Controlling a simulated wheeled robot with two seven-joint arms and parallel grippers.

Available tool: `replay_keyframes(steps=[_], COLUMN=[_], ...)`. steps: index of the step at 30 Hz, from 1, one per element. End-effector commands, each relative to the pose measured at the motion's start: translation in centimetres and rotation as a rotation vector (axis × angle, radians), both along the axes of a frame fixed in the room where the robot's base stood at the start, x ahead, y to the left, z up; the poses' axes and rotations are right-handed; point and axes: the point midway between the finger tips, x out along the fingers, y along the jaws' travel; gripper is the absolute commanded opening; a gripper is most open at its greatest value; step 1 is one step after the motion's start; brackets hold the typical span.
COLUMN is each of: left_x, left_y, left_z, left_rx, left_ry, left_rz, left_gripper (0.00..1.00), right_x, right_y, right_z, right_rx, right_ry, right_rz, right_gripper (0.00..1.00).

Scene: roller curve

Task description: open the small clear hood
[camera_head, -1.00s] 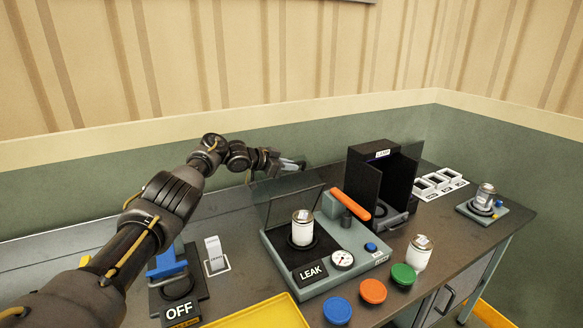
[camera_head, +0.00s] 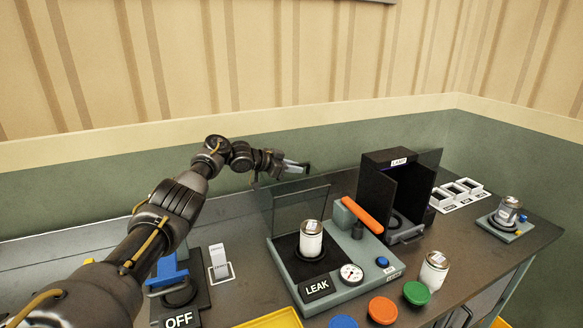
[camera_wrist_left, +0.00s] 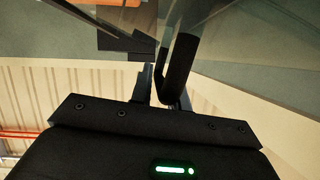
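The small clear hood (camera_head: 290,207) stands raised as a see-through panel at the back of the grey leak-test station (camera_head: 352,292). A white can (camera_head: 311,240) stands upright on the station's dark pad, with no hood over it. My left gripper (camera_head: 297,168) is at the hood's upper edge, behind the station. In the left wrist view, clear panel shows above the fingers (camera_wrist_left: 165,88), and a dark bar (camera_wrist_left: 180,66) lies close to them. I cannot tell whether the fingers touch or grip it. My right gripper is not in view.
An orange-handled lever (camera_head: 362,214) and a black lamp box (camera_head: 398,195) stand right of the hood. A second can (camera_head: 433,270) and coloured discs (camera_head: 416,293) are in front. A blue-handled switch device (camera_head: 169,270) is at left. The wall is close behind the gripper.

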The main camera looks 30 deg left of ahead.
Motion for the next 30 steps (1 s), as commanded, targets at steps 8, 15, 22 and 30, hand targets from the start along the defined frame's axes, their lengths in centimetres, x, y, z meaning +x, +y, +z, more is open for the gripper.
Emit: replay_keyframes(steps=[8, 15, 22, 30], left_x=[-0.3, -0.6, -2.7, -6.6], left_y=[0.5, 0.9, 2.2, 4.7], left_z=[0.0, 0.1, 1.0, 2.9], left_rx=[0.001, 0.000, 0.004, 0.004], left_ry=[0.001, 0.000, -0.005, -0.002], left_rz=[0.006, 0.005, 0.004, 0.004], left_gripper=[0.34, 0.34, 0.34, 0.34], right_x=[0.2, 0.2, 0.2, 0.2], right_y=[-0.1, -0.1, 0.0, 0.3], right_z=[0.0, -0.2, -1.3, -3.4], right_rx=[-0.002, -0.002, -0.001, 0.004], right_ry=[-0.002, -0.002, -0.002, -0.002], right_rz=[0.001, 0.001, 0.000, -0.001], right_gripper=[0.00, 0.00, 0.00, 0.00])
